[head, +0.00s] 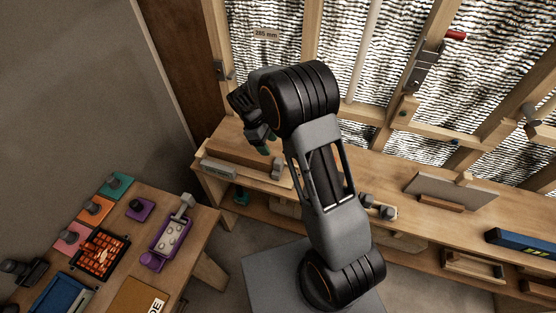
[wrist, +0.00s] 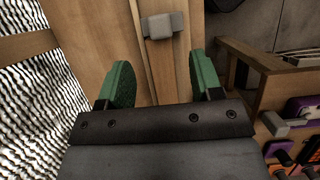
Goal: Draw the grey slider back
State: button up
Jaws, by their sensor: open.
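The grey slider (head: 277,169) is a small block near the right end of a long wooden piece on the back bench. In the wrist view, the slider (wrist: 163,25) sits at the top centre, straddling a narrow wooden strip. My gripper (head: 265,147) is above the wooden piece, up and to the left of the slider in the head view. In the wrist view, the green fingers of my gripper (wrist: 160,82) stand wide apart with nothing between them. The slider lies beyond the fingertips and is not touched.
The wooden bench (head: 410,220) runs along the framed wall, carrying several other fixtures. A grey panel (head: 455,190) stands on it to the right. A side table (head: 190,230) at the left holds coloured blocks and a purple tray (head: 152,260). Wall studs rise close behind my arm.

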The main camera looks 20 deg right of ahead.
aim_at(278, 160)
jog(key=p+x, duration=0.1)
jog(key=x, duration=0.8)
jog(key=shift+f, duration=0.3)
grip_shut()
jog(key=shift+s+d, duration=0.1)
